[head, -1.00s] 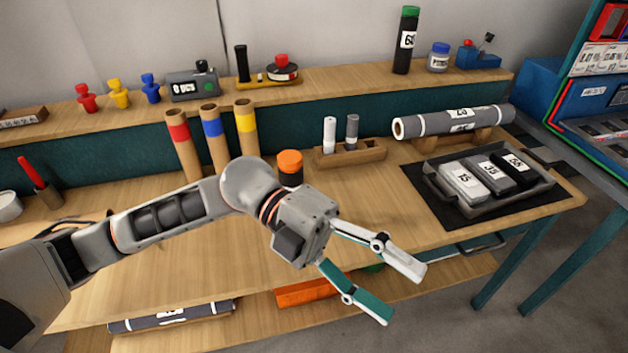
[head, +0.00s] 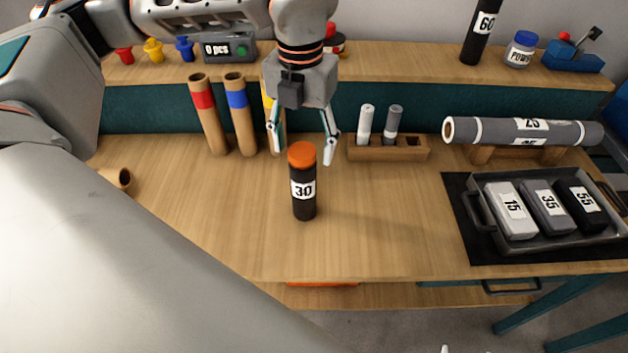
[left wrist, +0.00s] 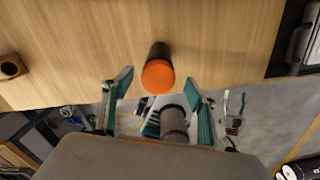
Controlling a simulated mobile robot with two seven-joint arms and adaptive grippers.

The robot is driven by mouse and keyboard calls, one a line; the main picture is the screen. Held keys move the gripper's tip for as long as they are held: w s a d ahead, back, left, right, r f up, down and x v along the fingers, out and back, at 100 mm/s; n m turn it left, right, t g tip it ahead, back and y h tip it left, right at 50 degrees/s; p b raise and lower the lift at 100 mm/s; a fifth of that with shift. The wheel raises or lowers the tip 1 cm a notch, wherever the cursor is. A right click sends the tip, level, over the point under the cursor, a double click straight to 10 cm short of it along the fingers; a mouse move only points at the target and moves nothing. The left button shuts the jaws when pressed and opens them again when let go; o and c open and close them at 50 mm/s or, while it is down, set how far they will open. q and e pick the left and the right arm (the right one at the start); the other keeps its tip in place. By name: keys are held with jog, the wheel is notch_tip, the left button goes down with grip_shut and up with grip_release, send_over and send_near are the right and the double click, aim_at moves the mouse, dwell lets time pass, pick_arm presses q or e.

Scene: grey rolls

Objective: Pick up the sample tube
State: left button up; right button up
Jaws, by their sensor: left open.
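My right gripper is not in view.
A wooden rack (head: 414,151) holds a white tube (head: 366,124) and a grey tube (head: 392,124). Coloured-band cardboard tubes (head: 208,115) stand behind. A grey roll (head: 560,132) lies on supports at right, above a tray (head: 484,214) of labelled blocks. The bench front is clear.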

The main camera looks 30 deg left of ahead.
aim_at(303, 170)
pick_arm(q)
jog(key=shift+s+f, duration=0.35)
jog(key=shift+f, duration=0.5)
jog(key=shift+w+a+f+p, duration=0.1)
jog(key=shift+w+f+p, duration=0.1)
jog(key=shift+f, duration=1.2)
jog(key=shift+w+a+f+p, duration=0.1)
jog(key=shift+f+p, duration=0.05)
jog(key=shift+f, duration=1.2)
jog(key=c, duration=1.6)
